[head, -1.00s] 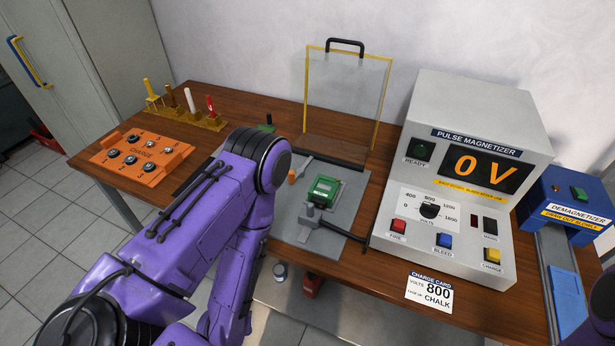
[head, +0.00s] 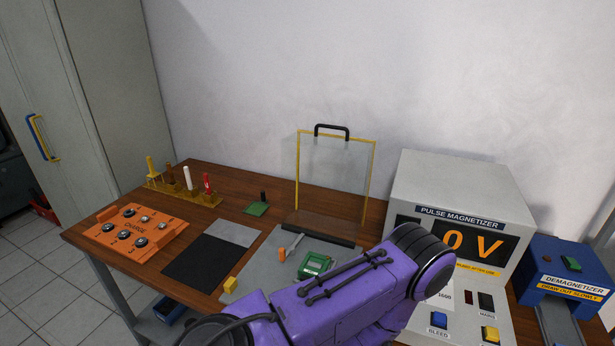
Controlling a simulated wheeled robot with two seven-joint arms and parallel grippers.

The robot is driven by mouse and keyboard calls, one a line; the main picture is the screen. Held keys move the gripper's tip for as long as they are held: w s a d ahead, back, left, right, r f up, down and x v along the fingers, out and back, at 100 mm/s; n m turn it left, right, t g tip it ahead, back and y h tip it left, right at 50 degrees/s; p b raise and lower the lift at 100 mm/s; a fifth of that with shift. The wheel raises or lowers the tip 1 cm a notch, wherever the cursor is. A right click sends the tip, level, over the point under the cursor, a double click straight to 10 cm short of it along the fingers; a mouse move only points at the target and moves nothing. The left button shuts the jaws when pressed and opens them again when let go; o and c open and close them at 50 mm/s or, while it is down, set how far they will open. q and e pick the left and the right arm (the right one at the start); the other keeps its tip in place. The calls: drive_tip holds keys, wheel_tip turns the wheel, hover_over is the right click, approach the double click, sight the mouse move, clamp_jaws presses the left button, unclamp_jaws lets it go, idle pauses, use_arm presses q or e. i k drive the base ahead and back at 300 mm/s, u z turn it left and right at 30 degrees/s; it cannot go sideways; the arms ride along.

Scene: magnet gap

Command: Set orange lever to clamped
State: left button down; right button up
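The orange lever (head: 282,253) is a small orange-tipped handle at the left of the fixture on the grey plate (head: 262,262). A grey bar runs from near it toward the back right. Beside it sits a green block with a pale face (head: 314,264), partly covered by my purple arm. My arm comes in from the bottom left, and its elbow is at the right, in front of the magnetizer. Neither gripper shows in the head view. The front part of the fixture is hidden behind my arm.
A clear yellow-edged guard (head: 333,178) stands behind the fixture. The pulse magnetizer (head: 455,185) reads 0 V, its front partly covered. The blue demagnetizer (head: 570,268) is at right. An orange charge tray (head: 135,232), black mat (head: 204,262) and yellow cube (head: 230,284) are at left.

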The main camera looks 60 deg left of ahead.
sight(283, 255)
drive_tip(key=k, duration=0.8)
drive_tip(key=u, duration=0.9)
drive_tip(key=i, duration=0.3)
